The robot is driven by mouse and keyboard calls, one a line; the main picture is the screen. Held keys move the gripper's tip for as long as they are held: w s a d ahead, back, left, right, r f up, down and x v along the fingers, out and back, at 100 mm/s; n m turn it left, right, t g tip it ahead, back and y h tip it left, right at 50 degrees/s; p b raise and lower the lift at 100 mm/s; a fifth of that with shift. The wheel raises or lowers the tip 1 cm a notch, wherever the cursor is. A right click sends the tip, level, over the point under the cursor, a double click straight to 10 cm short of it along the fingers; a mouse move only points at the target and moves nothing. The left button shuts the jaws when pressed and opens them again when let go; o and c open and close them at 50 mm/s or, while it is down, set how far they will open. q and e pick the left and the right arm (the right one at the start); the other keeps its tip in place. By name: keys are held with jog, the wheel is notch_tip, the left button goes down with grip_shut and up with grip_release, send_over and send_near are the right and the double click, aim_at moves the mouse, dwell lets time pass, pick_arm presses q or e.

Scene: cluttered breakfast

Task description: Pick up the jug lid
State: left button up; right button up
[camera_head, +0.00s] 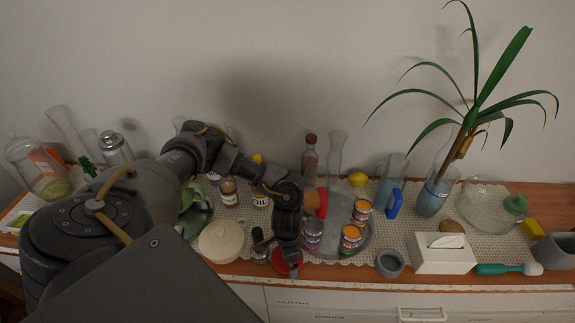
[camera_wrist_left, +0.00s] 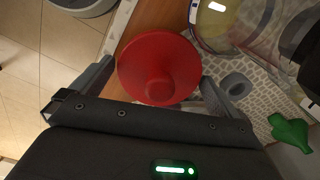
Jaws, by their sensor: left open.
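A round red lid (camera_wrist_left: 159,70) with a raised round knob lies near the front edge of the wooden sideboard. In the head view the red lid (camera_head: 287,268) shows only in part, below my left gripper (camera_head: 287,252), which covers much of it. In the left wrist view my left gripper (camera_wrist_left: 158,78) is open, with one finger on each side of the lid. The lid appears between the fingers; I cannot tell whether either finger touches it. My right gripper is in neither view.
A cream lidded pot (camera_head: 221,242) stands left of the lid. A round tray (camera_head: 368,240) with several cans stands to the right, with a grey cup (camera_head: 390,263) and a white tissue box (camera_head: 442,255) beyond. Bottles and a potted plant (camera_head: 433,196) stand behind.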

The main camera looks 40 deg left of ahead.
pick_arm(q)
jog(key=c, duration=0.8)
jog(key=shift+o, duration=0.2)
jog(key=shift+w+r, duration=0.1)
jog(key=shift+r, duration=0.4)
notch_tip(320, 180, up, 2)
jog(key=shift+r, duration=0.15)
jog(key=s+d+r+p, duration=0.3)
jog(key=s+r, duration=0.6)
jog(key=s, duration=0.5)
jog(key=shift+r+p, duration=0.4)
jog(key=shift+p, duration=0.35)
